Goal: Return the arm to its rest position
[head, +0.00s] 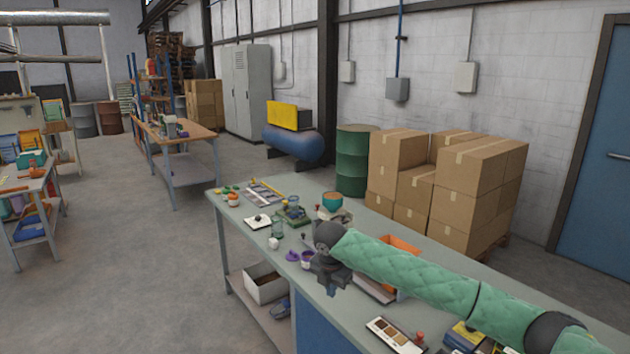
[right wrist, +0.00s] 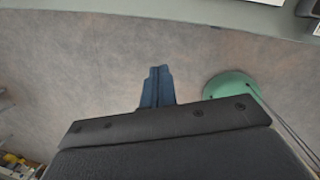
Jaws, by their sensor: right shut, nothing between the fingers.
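My right arm, in a green quilted sleeve, reaches in from the lower right of the head view, across the near workbench (head: 262,230). Its gripper (head: 331,289) points down at the bench's front edge. In the right wrist view its blue fingers (right wrist: 157,86) are together with nothing between them, and the grey floor shows behind them. My left arm and gripper are not in view.
Small items crowd the bench, among them a teal bowl (head: 332,201), an orange bin (head: 401,245) and a palette tray (head: 395,335). A white bin (head: 266,284) is on the lower shelf. Stacked cartons (head: 468,180) stand behind.

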